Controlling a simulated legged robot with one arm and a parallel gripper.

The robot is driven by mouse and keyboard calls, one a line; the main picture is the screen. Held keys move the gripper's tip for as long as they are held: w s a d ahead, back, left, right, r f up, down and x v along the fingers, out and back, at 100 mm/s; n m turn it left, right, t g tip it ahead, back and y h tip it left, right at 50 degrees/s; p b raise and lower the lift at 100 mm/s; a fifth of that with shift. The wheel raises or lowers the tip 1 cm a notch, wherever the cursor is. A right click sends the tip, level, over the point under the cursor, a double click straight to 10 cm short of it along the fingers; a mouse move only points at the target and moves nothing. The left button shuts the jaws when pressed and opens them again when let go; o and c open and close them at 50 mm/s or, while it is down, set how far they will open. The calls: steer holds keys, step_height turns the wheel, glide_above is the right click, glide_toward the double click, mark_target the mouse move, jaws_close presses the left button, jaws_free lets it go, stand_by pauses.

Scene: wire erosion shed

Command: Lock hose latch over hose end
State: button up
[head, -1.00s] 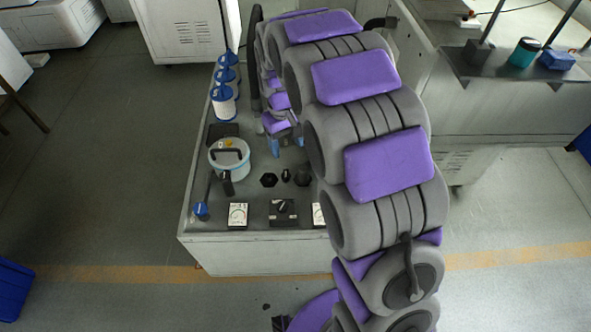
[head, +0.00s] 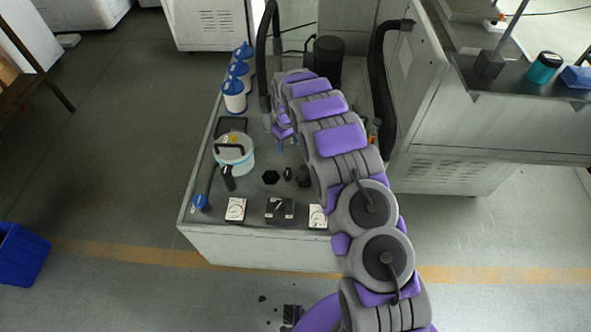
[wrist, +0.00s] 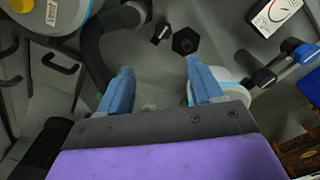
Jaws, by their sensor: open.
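My gripper (wrist: 160,84) is open, with blue fingers, and nothing shows between its fingertips. In the head view its blue tip (head: 280,147) shows small above the cabinet top, right of a white pot. In the wrist view a thick black hose (wrist: 92,42) curves close beside the left finger, with no clear contact. A second black hose (head: 385,80) rises at the cabinet's right rear, partly behind my arm. I cannot make out the hose latch or the hose end for certain. My arm hides part of the cabinet top.
The white pot (head: 236,163) with a black handle stands on the cabinet top. Black knobs (head: 271,177), gauges (head: 236,209) and a blue-tipped lever (head: 201,201) lie near the front. Blue-capped canisters (head: 234,98) line the left rear.

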steer(key=b, duration=0.1)
glide_toward(287, 173)
step_height(287, 173, down, 8)
steer(key=shift+s+d+r+b, duration=0.1)
steer(key=shift+r+b, duration=0.15)
steer(key=shift+b, duration=0.65)
steer(key=shift+a+f, duration=0.3)
steer(key=shift+f, duration=0.4)
steer(key=shift+d+r, duration=0.1)
steer(key=shift+d, duration=0.3)
steer(key=shift+c, duration=0.8)
steer(key=shift+a, duration=0.25)
steer(key=c, duration=0.9)
